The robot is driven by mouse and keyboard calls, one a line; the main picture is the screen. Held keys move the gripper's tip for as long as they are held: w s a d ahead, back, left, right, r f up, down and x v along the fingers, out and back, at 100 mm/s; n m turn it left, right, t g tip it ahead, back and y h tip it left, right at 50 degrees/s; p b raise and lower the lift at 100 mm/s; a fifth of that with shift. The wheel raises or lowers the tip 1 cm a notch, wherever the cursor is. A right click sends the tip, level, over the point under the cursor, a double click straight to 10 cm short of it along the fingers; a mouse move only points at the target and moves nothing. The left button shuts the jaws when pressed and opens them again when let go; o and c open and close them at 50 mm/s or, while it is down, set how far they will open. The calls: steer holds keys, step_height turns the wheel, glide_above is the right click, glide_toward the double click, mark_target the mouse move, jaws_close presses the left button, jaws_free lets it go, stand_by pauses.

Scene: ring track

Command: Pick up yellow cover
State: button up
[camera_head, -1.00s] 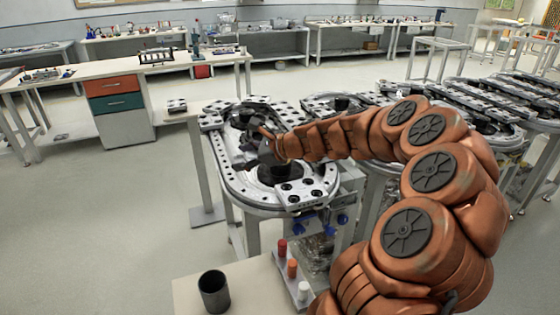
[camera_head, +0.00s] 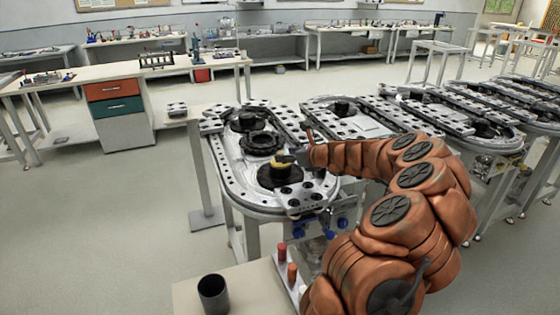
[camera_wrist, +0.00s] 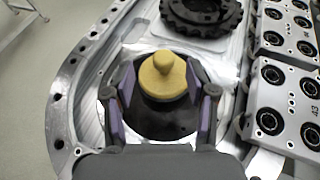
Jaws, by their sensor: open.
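The yellow cover (camera_wrist: 163,76) is a round lid with a knob, on a dark round base (camera_wrist: 160,122) on the ring track. In the wrist view it sits between the two fingers of my gripper (camera_wrist: 163,88), which are open with a gap on each side. In the head view the cover (camera_head: 283,160) is a small yellow patch, partly hidden by my gripper (camera_head: 288,158) at the near part of the track (camera_head: 226,172).
A black toothed ring (camera_wrist: 203,14) lies on the track beyond the cover. Metal blocks with round holes (camera_wrist: 284,95) line the right side. Floor at left is clear.

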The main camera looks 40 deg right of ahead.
mark_target(282, 153)
steer(key=x, duration=0.3)
steer(key=shift+w+d+r+p, duration=0.1)
steer(key=shift+d+r+p, duration=0.1)
steer(key=shift+p, duration=0.1)
steer(key=shift+w+a+f, duration=0.15)
steer(key=shift+w+f, duration=0.1)
steer(key=shift+w, duration=0.25)
steer(key=shift+c, duration=0.4)
jaws_close()
